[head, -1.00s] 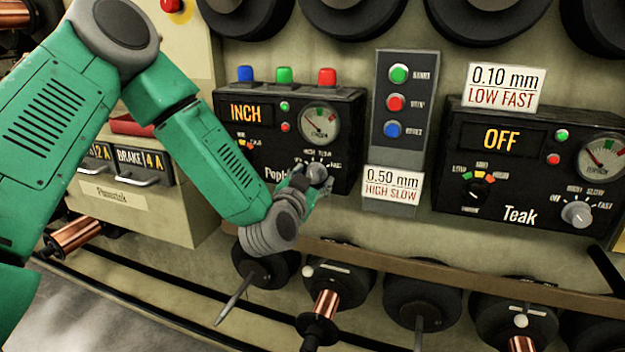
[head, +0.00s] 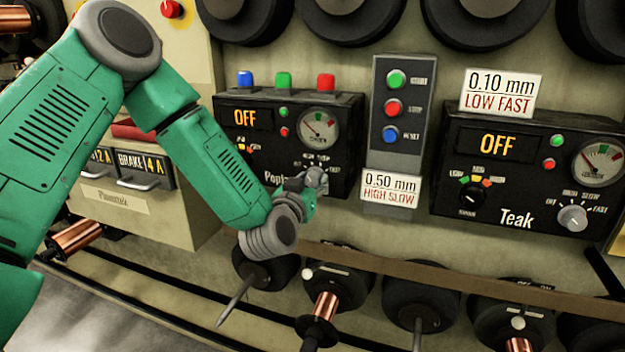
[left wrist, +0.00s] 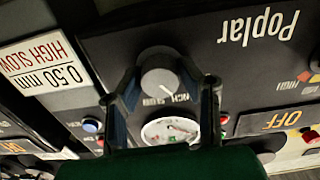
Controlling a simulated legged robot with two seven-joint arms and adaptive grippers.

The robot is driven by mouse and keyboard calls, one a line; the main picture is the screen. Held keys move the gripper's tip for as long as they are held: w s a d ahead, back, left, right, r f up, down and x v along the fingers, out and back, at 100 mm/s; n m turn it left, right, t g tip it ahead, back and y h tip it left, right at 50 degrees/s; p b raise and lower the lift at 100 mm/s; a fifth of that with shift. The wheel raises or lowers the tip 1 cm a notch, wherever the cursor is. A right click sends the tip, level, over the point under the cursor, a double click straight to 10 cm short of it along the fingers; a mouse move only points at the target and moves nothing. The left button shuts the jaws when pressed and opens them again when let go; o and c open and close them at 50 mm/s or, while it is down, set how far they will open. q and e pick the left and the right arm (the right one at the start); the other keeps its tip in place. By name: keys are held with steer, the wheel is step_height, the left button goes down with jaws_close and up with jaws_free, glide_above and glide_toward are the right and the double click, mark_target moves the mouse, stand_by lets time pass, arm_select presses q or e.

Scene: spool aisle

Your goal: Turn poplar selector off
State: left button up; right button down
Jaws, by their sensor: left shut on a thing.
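The Poplar box (head: 240,165) is the black control panel left of centre in the head view, and its display (head: 246,118) reads OFF. My left gripper (head: 309,185) is at the lower right of this panel, shut on the grey selector knob. The left wrist view shows the round knob (left wrist: 160,76) between the two fingers, below the upside-down Poplar label (left wrist: 258,27). The gripper and arm partly hide the knob and the panel's lower edge in the head view. My right gripper is not in view.
The Teak panel (head: 520,170) at the right also reads OFF and has a similar grey knob (head: 572,218). A grey button box (head: 400,150) with a 0.50 mm card (head: 389,190) sits close right of my gripper. Spools line the rail below.

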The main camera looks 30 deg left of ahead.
arm_select(q)
steer(key=shift+s+f+n, duration=0.1)
steer(key=shift+f+n, duration=0.05)
steer(key=shift+n, duration=0.65)
steer(key=shift+f+n, duration=0.15)
steer(key=shift+n, duration=0.65)
steer(key=o, duration=1.1)
steer(key=shift+r, duration=0.15)
steer(key=v, duration=1.1)
steer(key=shift+s+p, duration=0.3)
steer(key=shift+s, duration=0.1)
